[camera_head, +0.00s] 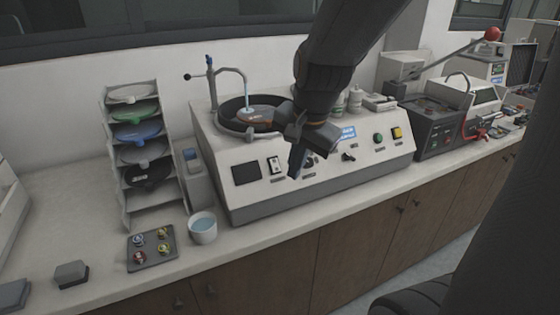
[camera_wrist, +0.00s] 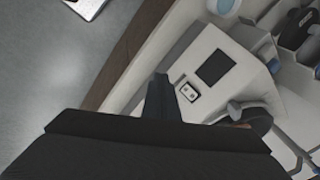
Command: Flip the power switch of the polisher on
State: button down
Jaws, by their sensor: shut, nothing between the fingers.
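The polisher (camera_head: 250,205) is a pale sloped-front machine on the counter, with a round basin and wheel on top. Its front has a dark display (camera_head: 245,173) and, just right of it, a white-plated switch (camera_head: 275,166). The switch also shows in the wrist view (camera_wrist: 189,92), beside the dark display (camera_wrist: 215,67). Whether it is on or off is too small to tell. My gripper (camera_head: 293,174) is shut and empty, pointing down in front of the panel, just right of the switch. It hides part of the panel. Its fingertips (camera_wrist: 161,79) appear left of the switch in the wrist view.
Left of the polisher are a rack of coloured discs (camera_head: 135,132), a white cup of water (camera_head: 203,230) and a dark tray (camera_head: 152,262) with small samples. A dark machine (camera_head: 435,125) stands to the right. Counter front is clear below the polisher.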

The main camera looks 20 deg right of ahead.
jog(key=w+r+m+t, duration=0.1)
jog(key=w+r+m, duration=0.2)
jog(key=r+m, duration=0.3)
jog(key=shift+w+d+r, duration=0.2)
jog(key=shift+d+r, duration=0.15)
jog(key=shift+f, duration=0.1)
jog(key=p, duration=0.2)
send_near(277, 170)
notch_tip(277, 170, down, 4)
jog(key=shift+w+a+f, duration=0.1)
jog(key=shift+w+f, duration=0.65)
jog(key=shift+w, duration=0.3)
